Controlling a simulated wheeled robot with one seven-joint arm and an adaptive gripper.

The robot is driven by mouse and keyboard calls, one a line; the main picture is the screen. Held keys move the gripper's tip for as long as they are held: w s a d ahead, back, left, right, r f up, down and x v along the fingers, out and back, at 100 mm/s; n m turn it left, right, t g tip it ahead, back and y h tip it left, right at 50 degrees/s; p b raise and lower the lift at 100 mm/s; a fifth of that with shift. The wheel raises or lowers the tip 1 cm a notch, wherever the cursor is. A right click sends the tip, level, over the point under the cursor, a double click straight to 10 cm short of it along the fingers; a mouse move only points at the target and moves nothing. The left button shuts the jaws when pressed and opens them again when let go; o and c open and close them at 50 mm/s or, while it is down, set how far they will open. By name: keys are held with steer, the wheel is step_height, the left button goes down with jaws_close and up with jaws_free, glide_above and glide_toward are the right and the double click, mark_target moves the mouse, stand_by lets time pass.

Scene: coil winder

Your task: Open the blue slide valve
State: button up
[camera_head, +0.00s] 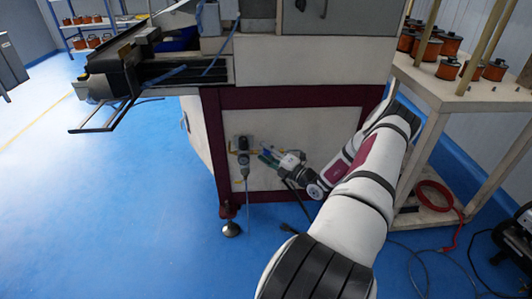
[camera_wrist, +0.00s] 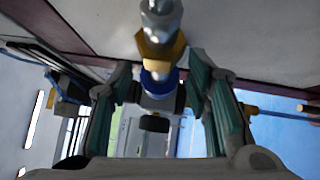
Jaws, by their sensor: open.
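The blue slide valve shows in the wrist view as a blue ring (camera_wrist: 158,82) below a brass hex fitting (camera_wrist: 160,48) and a silver fitting. In the head view the valve assembly (camera_head: 242,146) is small on the pale lower panel of the machine, and its blue part is hard to make out. My gripper (camera_head: 267,156) is just right of it, its greenish fingers pointing at it. In the wrist view the two fingers stand apart on either side of the blue ring, with gaps showing. The gripper is open and holds nothing.
The machine (camera_head: 300,62) has a dark red frame around the panel. A shelf with copper coils (camera_head: 448,68) stands at the right. The blue floor (camera_head: 120,190) at the left is clear.

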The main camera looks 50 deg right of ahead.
steer(key=s+f, duration=0.1)
steer(key=s, duration=1)
steer(key=shift+s+a, duration=0.35)
steer(key=shift+a, duration=0.1)
steer(key=shift+f, duration=0.1)
